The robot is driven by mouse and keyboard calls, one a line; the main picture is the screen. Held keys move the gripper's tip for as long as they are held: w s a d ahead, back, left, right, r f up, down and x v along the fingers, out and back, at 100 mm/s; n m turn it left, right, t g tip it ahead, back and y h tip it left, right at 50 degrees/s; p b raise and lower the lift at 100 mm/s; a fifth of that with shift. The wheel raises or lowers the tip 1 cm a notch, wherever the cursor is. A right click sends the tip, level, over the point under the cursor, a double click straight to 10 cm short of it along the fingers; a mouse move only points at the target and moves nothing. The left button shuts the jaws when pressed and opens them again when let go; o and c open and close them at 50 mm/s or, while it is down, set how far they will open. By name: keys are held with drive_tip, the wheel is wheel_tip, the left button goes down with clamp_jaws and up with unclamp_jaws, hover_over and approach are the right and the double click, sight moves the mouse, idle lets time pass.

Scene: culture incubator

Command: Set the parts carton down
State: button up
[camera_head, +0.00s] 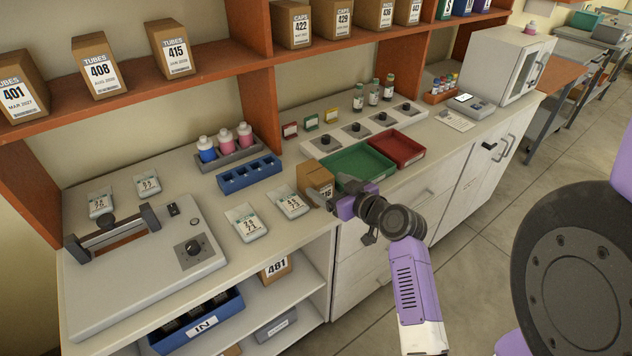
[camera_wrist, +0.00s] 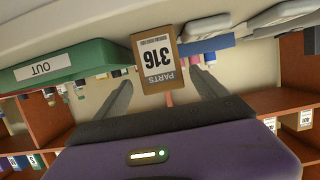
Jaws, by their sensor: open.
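The parts carton (camera_head: 315,178) is a small brown box standing on the counter, left of the green tray. Its white label reads PARTS 316 in the wrist view (camera_wrist: 157,58), where it appears upside down. My gripper (camera_head: 328,201) is at the carton's front side, near the counter's front edge. In the wrist view my gripper (camera_wrist: 161,78) is open, with a finger on each side of the carton's upper part and visible gaps beside it. The arm partly hides the carton's lower front in the head view.
The green tray (camera_head: 352,166), labelled OUT in the wrist view (camera_wrist: 60,66), stands close beside the carton, with a red tray (camera_head: 397,148) beyond. Flat white packs (camera_head: 291,202) and a blue rack (camera_head: 250,174) lie to the left. A shelf with cartons (camera_head: 99,69) is above.

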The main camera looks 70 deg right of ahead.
drive_tip(key=shift+f+p+x, duration=0.1)
drive_tip(key=shift+p+x, duration=0.35)
drive_tip(key=shift+x, duration=1.25)
drive_tip(key=shift+f+p+x, duration=0.15)
drive_tip(key=shift+p+x, duration=0.3)
drive_tip(key=shift+x, duration=1.25)
drive_tip(key=shift+a, duration=0.15)
drive_tip(key=c, duration=1.7)
clamp_jaws()
drive_tip(key=shift+r, duration=0.15)
